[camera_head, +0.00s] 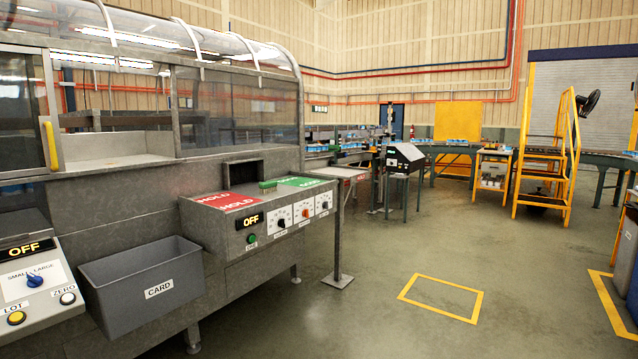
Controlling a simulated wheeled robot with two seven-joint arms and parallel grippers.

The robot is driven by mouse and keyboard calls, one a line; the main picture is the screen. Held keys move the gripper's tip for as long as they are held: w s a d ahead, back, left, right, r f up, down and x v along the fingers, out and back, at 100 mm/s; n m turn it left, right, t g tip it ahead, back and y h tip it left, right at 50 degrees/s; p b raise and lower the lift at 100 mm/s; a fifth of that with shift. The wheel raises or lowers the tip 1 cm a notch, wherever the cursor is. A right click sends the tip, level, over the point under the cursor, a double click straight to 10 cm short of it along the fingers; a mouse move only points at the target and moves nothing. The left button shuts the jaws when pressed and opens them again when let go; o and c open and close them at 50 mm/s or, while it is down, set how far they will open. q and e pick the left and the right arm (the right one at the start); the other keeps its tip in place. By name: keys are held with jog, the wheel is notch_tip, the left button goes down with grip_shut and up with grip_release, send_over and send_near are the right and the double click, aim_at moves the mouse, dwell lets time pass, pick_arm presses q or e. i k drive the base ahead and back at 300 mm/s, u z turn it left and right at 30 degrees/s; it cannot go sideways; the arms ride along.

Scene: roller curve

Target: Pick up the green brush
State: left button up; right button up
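A small green object that looks like the brush (268,185) lies on the grey machine's control ledge (262,196). It sits between the red HOLD panel (228,201) and the green panel (304,182), near a dark opening in the machine. It is small in the view, so its bristles and handle cannot be told apart. Neither of my grippers shows in this view.
A grey CARD bin (140,284) hangs on the machine's front at left. A thin post (338,230) on a floor plate stands by the ledge's right end. Yellow steps (545,160) stand farther back. The grey floor (400,255) in front of the ledge is clear.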

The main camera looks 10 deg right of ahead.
aim_at(270, 186)
jog(key=z, duration=0.15)
jog(key=i, duration=1.65)
jog(key=u, duration=0.15)
